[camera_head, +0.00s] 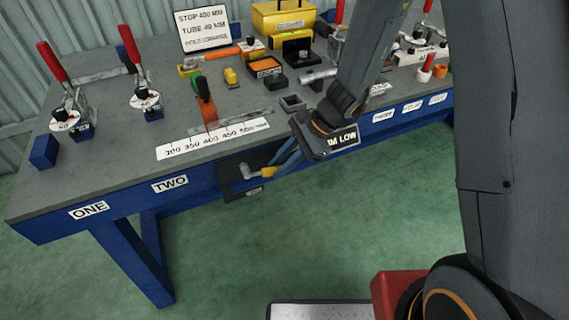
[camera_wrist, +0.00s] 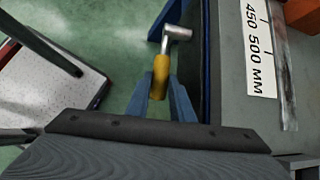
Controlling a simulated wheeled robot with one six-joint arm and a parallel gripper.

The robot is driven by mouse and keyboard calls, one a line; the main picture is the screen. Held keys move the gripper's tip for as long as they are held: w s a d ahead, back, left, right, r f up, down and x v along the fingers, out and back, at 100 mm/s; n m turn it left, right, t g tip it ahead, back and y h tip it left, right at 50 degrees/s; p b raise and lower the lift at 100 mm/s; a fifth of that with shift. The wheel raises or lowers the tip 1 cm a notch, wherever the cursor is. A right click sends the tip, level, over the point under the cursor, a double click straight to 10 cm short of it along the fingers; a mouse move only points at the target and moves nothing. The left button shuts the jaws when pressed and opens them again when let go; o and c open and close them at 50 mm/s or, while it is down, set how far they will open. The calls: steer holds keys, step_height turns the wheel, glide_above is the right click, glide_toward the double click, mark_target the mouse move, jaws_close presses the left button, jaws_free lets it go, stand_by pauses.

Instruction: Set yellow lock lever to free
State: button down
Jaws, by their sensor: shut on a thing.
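The yellow lock lever (camera_head: 268,172) is on a dark plate (camera_head: 234,187) on the bench's blue front side, under the ruler, joined to a grey metal shaft (camera_head: 247,171). In the wrist view the yellow lever (camera_wrist: 161,74) points from the grey metal end (camera_wrist: 177,33) toward my gripper. My gripper (camera_head: 275,168) reaches down and left to it with blue fingers. In the wrist view the fingers of my gripper (camera_wrist: 160,90) are on either side of the yellow grip, shut on it. The lever's near end is partly hidden between them.
The grey bench top (camera_head: 130,119) carries a ruler strip (camera_head: 212,138), red-handled clamps (camera_head: 135,60) and a yellow toolbox (camera_head: 283,18). A label ending "M LOW" (camera_head: 343,138) is right of my gripper.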

steer(key=c, duration=1.8)
jaws_free()
steer(key=shift+v, duration=3.9)
